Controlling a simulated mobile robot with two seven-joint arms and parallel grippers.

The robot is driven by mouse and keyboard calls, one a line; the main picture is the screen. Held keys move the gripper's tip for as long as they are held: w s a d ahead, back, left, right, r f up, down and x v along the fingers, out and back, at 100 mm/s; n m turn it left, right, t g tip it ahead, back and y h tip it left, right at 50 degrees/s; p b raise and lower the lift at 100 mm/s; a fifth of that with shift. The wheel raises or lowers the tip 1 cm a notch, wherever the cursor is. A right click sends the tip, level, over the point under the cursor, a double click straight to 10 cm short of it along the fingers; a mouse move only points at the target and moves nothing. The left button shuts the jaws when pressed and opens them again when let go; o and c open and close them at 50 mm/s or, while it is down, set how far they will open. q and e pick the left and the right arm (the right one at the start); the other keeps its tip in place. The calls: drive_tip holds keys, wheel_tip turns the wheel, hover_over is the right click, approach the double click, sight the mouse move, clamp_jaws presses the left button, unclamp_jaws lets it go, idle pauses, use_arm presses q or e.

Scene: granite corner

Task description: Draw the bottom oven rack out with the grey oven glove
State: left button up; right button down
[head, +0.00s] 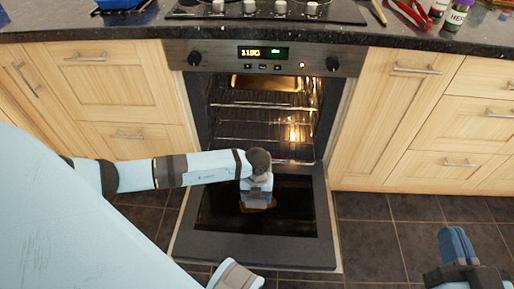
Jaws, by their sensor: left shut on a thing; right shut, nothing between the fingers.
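The oven door (318,255) is folded down open. The wire racks (262,106) are inside the lit oven; the lowest rack's front edge (290,161) shows only in part beside my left wrist. My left gripper (256,203) hangs fingers down over the door's dark glass, in front of the oven opening. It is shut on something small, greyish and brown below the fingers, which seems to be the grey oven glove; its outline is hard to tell. My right gripper (457,246) is shut and empty over the floor at the lower right, well away from the oven.
A tray (266,83) sits high inside the oven. Wooden cabinets with bar handles flank the oven. The granite worktop (150,22) above holds a hob, a blue dish, red-handled tool and jars. The tiled floor (385,235) right of the door is clear.

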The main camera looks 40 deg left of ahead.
use_arm(q)
drive_tip(key=shift+s+d+r+p, duration=0.1)
drive_tip(key=shift+s+d+p, duration=0.3)
drive_tip(key=shift+s, duration=0.3)
drive_tip(key=shift+s+d, duration=0.1)
drive_tip(key=shift+s, duration=0.1)
drive_tip(key=s+d+p, duration=0.2)
drive_tip(key=s, duration=0.1)
drive_tip(key=s+d+p, duration=0.1)
drive_tip(key=s, duration=0.1)
drive_tip(key=shift+d, duration=0.1)
